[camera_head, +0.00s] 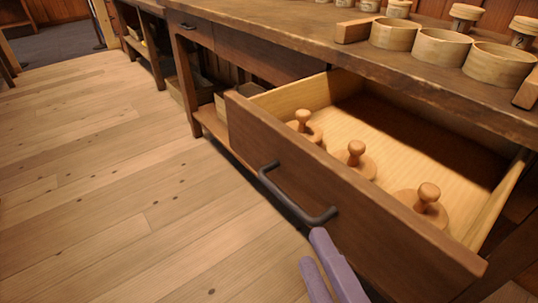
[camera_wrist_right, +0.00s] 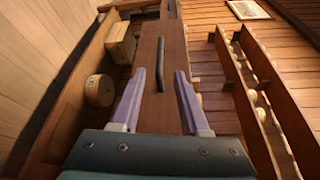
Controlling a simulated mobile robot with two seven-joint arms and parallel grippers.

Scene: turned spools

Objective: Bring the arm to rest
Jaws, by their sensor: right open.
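My right gripper (camera_head: 312,247) has lavender fingers and shows low in the head view, just below the near end of the dark drawer handle (camera_head: 298,198). In the right wrist view the fingers (camera_wrist_right: 160,73) are spread, with the handle (camera_wrist_right: 160,66) showing between and beyond them. Nothing is held. Whether a finger touches the handle, I cannot tell. The brown drawer (camera_head: 290,188) is pulled open. Inside it are three turned wooden pieces with knobs: one far (camera_head: 303,122), one middle (camera_head: 355,160), one near (camera_head: 428,200). My left gripper is not in view.
The workbench (camera_head: 300,42) runs along above the drawer. Round wooden containers (camera_head: 442,48) and several spool-like pieces (camera_head: 465,15) stand on its top. Boxes sit on the low shelf beneath. The plank floor (camera_head: 100,190) at left is clear.

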